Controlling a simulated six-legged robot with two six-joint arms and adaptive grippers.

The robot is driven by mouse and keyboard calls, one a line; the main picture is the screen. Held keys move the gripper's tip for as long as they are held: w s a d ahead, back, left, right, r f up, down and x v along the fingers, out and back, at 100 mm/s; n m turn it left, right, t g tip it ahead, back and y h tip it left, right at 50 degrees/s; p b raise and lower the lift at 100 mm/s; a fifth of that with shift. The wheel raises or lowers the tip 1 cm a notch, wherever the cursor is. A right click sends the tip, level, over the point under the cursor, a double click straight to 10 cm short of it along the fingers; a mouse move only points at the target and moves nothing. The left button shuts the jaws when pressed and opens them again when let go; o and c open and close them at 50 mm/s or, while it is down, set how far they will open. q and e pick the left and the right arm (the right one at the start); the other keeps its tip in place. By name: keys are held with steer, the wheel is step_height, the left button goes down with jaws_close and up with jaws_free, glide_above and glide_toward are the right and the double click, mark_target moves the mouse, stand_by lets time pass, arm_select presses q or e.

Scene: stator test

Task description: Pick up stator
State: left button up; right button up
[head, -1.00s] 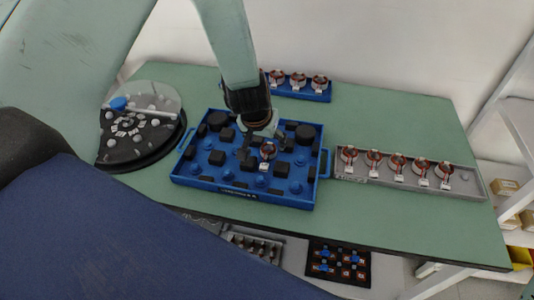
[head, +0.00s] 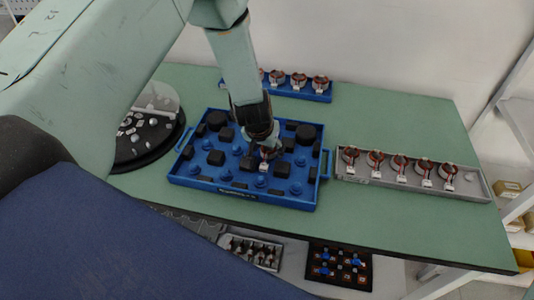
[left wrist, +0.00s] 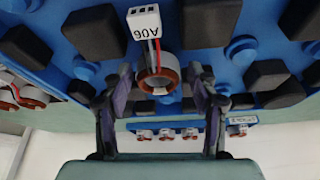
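The stator (head: 267,154), a copper-coloured ring with a white connector, sits in the large blue tray (head: 250,192) in the head view. In the left wrist view the stator (left wrist: 157,76) shows at upper middle, with its white connector marked A06 and red and grey wires. My left gripper (head: 262,143) is over the tray at this stator. In the left wrist view the left gripper (left wrist: 159,95) is open, with one finger on each side of the stator and a gap to each. My right gripper is not in view.
Black blocks and blue pegs stand close around the stator in the tray. A grey tray (head: 482,190) with several stators lies at right, and a blue tray (head: 322,97) with stators at the back. A round black fixture (head: 150,150) stands at left. The green table's front right is clear.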

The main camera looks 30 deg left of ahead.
arm_select(q)
steer(key=shift+d+r, duration=0.1)
steer(key=shift+d, duration=0.1)
steer(key=c, duration=0.6)
steer(key=shift+a, duration=0.15)
steer(key=c, duration=0.4)
step_height(320, 180, up, 10)
steer(key=p, duration=0.7)
steer(key=shift+s, duration=0.1)
